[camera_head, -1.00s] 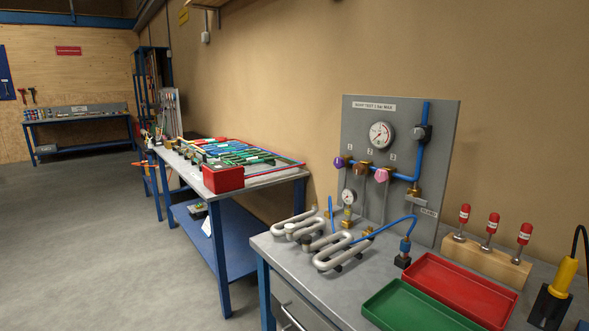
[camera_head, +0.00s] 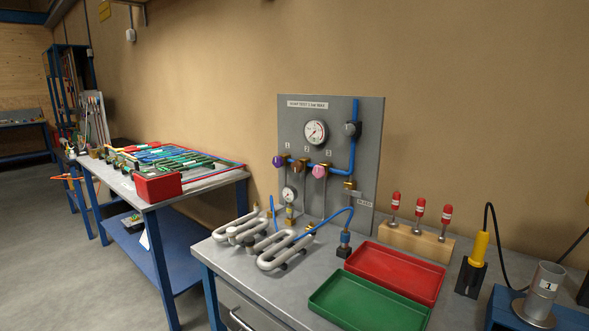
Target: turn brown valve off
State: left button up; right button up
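The brown valve (camera_head: 297,165) is the middle of three knobs in a row on the grey test panel (camera_head: 340,112). A purple knob (camera_head: 278,162) is to its left and a pink knob (camera_head: 319,171) to its right. A blue pipe (camera_head: 354,135) runs to the valves. A round gauge (camera_head: 315,132) sits above them and a smaller gauge (camera_head: 288,195) below. The brown knob is small, so its exact handle angle is hard to tell. Neither of my grippers is in view.
Below the panel, a grey bench holds silver serpentine coils (camera_head: 270,243), a red tray (camera_head: 395,272), a green tray (camera_head: 366,304) and a wooden block (camera_head: 416,242) with red-capped pieces. A metal cup (camera_head: 543,290) stands at right. Open floor lies at left.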

aim_at(297, 167)
jog(key=z, duration=0.5)
jog(key=k, duration=1.15)
jog(key=u, duration=0.5)
jog(key=i, duration=1.45)
jog(key=z, duration=0.4)
